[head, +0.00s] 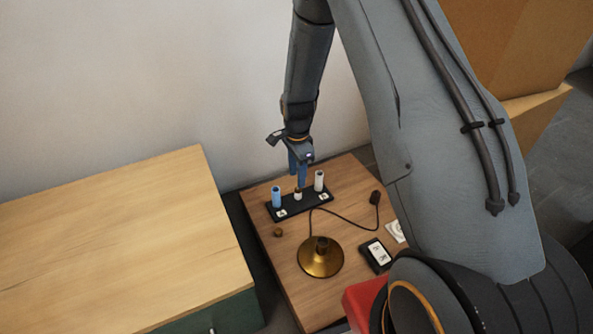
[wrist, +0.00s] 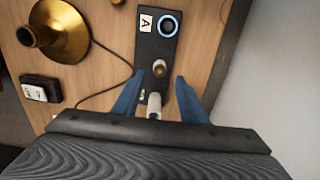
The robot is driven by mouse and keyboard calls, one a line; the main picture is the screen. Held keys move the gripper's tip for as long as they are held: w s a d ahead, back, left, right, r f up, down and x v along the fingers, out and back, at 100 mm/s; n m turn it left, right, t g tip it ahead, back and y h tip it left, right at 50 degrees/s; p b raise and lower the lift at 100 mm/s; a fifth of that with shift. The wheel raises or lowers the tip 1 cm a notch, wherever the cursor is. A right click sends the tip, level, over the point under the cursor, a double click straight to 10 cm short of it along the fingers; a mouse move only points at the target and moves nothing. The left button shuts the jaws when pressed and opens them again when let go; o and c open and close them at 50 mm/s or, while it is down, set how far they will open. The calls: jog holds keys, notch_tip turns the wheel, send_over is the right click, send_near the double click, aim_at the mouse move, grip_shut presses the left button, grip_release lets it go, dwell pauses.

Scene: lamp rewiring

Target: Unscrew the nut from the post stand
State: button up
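The black post stand (head: 290,208) is on the small wooden table and also shows in the wrist view (wrist: 143,46). It bears a blue post (head: 276,197), a white post (head: 319,180) and a short middle post. A small brownish nut (wrist: 159,69) appears to sit on the middle post; in the head view its place (head: 298,191) is partly covered by my fingers. My gripper (head: 298,180) points down over the middle of the stand. Its blue fingers are apart, one either side of the nut in the wrist view (wrist: 158,80). I see no contact with the nut.
A brass lamp base (head: 320,258) stands in front, with a dark cord (head: 345,217) curving to a plug (head: 375,197). A small brass part (head: 278,232) lies left of it. A black box (head: 376,254) is at right. A wall is close behind.

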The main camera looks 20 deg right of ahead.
aim_at(297, 190)
notch_tip(297, 190, down, 5)
jog(key=shift+f+b, duration=0.1)
jog(key=shift+b, duration=1.05)
jog(key=shift+c, duration=0.5)
grip_shut()
jog(key=shift+s+r+n+p, duration=0.1)
jog(key=shift+r+n+p, duration=0.1)
jog(key=shift+n+p, duration=0.85)
jog(key=n+p, duration=0.1)
jog(key=n, duration=0.4)
jog(key=shift+p, duration=0.4)
jog(key=shift+d+f+n, duration=0.1)
jog(key=shift+n, duration=0.45)
